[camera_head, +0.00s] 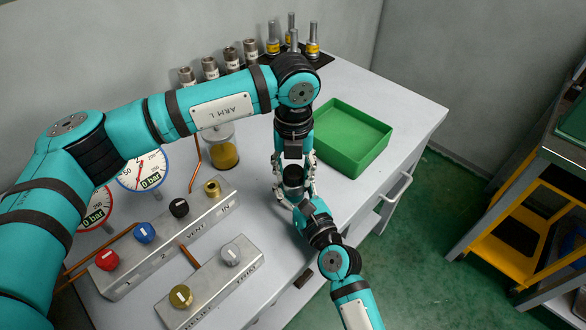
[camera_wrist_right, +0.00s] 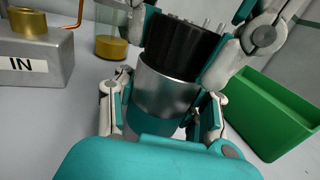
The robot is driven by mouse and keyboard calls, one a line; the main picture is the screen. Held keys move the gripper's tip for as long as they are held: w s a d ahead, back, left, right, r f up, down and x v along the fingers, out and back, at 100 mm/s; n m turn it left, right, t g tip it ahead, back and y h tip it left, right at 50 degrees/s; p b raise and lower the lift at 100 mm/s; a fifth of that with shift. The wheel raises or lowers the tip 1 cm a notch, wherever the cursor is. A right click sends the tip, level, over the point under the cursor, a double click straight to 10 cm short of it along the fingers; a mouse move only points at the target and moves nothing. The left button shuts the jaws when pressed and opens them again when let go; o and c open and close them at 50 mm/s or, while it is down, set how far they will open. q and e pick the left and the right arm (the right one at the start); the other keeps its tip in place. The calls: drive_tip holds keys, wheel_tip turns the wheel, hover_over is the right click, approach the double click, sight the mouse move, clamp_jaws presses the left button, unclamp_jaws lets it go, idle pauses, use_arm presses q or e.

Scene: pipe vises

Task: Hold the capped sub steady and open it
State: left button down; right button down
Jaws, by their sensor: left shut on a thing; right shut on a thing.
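The capped sub has a black cap (camera_wrist_right: 180,48) over a bare silver body (camera_wrist_right: 168,90). In the head view the black cap (camera_head: 293,172) shows between the grippers, and the silver body is mostly hidden. My left gripper (camera_head: 293,180) reaches down from above, shut on the black cap. Its fingers also flank the cap in the right wrist view. My right gripper (camera_wrist_right: 162,108) is shut on the silver body, below the left fingers. It comes in from the front in the head view. The sub is roughly upright; its lower end is hidden.
A green tray (camera_head: 374,128) stands right of the grippers. A metal valve block (camera_head: 165,240) with coloured knobs and a smaller block (camera_head: 213,282) lie to the left. A jar (camera_head: 222,150) stands behind. Several metal fittings (camera_head: 231,57) line the back.

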sight(294, 171)
use_arm(q)
drive_tip(key=n, duration=0.9)
drive_tip(key=shift+w+n, duration=0.1)
drive_tip(key=shift+n, duration=0.2)
drive_tip(key=shift+r, duration=0.2)
drive_tip(key=shift+r, duration=0.95)
drive_tip(key=shift+r, duration=2)
use_arm(e)
drive_tip(key=c, duration=0.7)
unclamp_jaws()
